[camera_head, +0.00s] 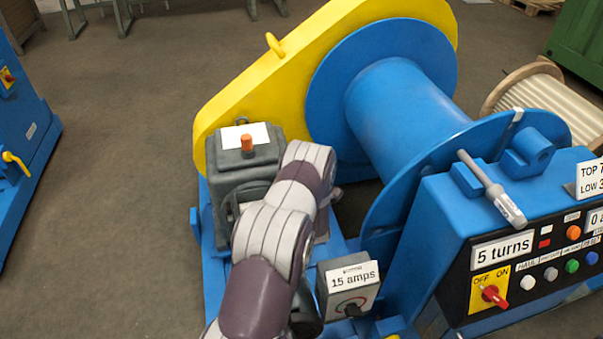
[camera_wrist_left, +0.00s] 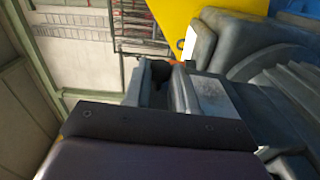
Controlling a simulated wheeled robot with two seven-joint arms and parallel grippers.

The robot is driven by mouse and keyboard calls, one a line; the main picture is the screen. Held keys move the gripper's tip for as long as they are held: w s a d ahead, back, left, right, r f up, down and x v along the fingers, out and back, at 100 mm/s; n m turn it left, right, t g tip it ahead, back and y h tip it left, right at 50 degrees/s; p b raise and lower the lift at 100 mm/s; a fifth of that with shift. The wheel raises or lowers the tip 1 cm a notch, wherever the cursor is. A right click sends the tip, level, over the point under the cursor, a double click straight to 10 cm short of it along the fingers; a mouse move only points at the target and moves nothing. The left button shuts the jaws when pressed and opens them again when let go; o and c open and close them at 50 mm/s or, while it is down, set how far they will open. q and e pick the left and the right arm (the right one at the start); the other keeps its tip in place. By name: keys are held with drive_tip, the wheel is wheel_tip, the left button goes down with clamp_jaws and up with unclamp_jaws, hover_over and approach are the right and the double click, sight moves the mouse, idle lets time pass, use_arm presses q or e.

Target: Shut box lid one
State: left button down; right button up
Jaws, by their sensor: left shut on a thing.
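The grey box (camera_head: 225,172) stands at the foot of the yellow guard. Its top bears a white label (camera_head: 233,136) and an orange-topped knob (camera_head: 247,143). The top looks roughly level; I cannot tell whether there is a gap under its edge. My left arm rises from the bottom of the head view to just right of the box, and its gripper is mostly hidden there. In the left wrist view, my left gripper (camera_wrist_left: 168,88) is closed, with a bit of orange (camera_wrist_left: 174,62) at its fingertips, apparently the knob. My right gripper is out of view.
A large blue drum (camera_head: 405,105) and yellow guard (camera_head: 330,45) rise behind the box. A small "15 amps" box (camera_head: 349,303) stands to the right of my arm, and a blue control panel (camera_head: 450,230) is further right.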

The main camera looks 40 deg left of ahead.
use_arm(q)
drive_tip(key=shift+s+a+r+n+b, duration=0.1)
drive_tip(key=shift+s+a+n+b, duration=0.15)
drive_tip(key=shift+s+a+n, duration=0.75)
drive_tip(key=shift+s+a+r+n+b, duration=0.1)
drive_tip(key=shift+s+a+n+b, duration=0.1)
drive_tip(key=shift+s+a+n, duration=0.75)
drive_tip(key=shift+s+d+m, duration=0.25)
drive_tip(key=c, duration=0.9)
unclamp_jaws()
drive_tip(key=v, duration=0.7)
drive_tip(key=shift+s+d+p, duration=0.2)
drive_tip(key=shift+p, duration=0.1)
